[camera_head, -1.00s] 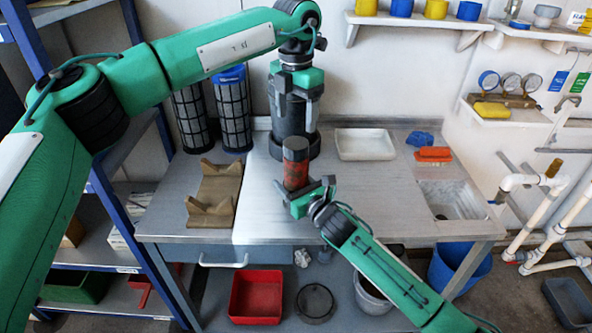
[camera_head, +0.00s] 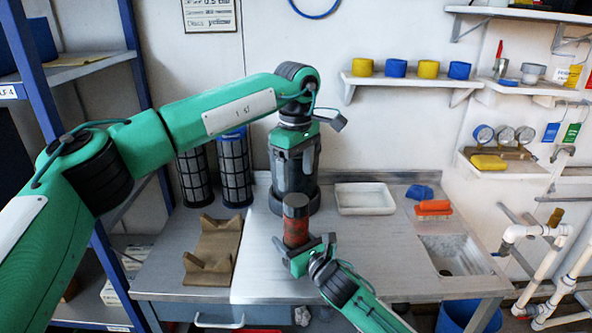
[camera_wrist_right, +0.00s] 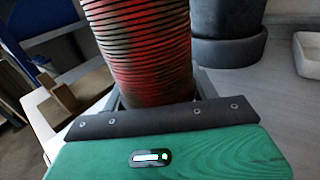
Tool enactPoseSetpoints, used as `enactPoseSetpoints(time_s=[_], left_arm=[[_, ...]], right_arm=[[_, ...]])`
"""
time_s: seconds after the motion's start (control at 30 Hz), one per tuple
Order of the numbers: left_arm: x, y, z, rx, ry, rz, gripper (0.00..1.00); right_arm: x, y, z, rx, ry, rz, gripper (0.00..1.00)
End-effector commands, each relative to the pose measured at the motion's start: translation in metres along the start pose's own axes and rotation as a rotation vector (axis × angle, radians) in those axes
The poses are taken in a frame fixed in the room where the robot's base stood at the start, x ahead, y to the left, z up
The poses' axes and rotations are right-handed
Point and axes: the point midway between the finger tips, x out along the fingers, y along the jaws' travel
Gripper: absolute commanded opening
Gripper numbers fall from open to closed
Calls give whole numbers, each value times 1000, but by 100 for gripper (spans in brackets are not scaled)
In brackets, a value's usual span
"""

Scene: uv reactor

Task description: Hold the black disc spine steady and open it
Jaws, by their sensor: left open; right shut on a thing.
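The disc spine (camera_head: 296,226) is an upright ribbed cylinder, red and dark, with a dark cap on top. It stands in my right gripper (camera_head: 303,247) above the bench (camera_head: 350,270). In the right wrist view its stacked discs (camera_wrist_right: 140,50) show red and black edges, close behind the gripper's dark plate. The right gripper is shut on it; the fingertips are partly hidden. My left gripper (camera_head: 297,150) is open and points down, above the spine's cap and apart from it. A dark grey vessel (camera_head: 295,188) stands behind the spine and also shows in the right wrist view (camera_wrist_right: 228,30).
A brown cradle (camera_head: 208,250) lies to the left. Two black mesh cylinders (camera_head: 235,172) stand behind it. A white tray (camera_head: 364,198), a blue item (camera_head: 419,192), an orange brush (camera_head: 433,208) and a sink (camera_head: 450,256) are to the right. Bench between spine and sink is clear.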

Motion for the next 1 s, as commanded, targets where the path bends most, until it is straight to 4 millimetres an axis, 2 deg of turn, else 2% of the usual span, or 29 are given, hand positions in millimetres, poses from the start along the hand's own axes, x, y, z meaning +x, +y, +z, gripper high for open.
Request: enactPoseSetpoints(time_s=[0.7,1.0], left_arm=[[0,0,0,1099,-1,1,71],[2,0,0,1307,-1,0,71]], right_arm=[[0,0,-1,0,1,-1,0],[0,0,-1,0,1,-1,0]])
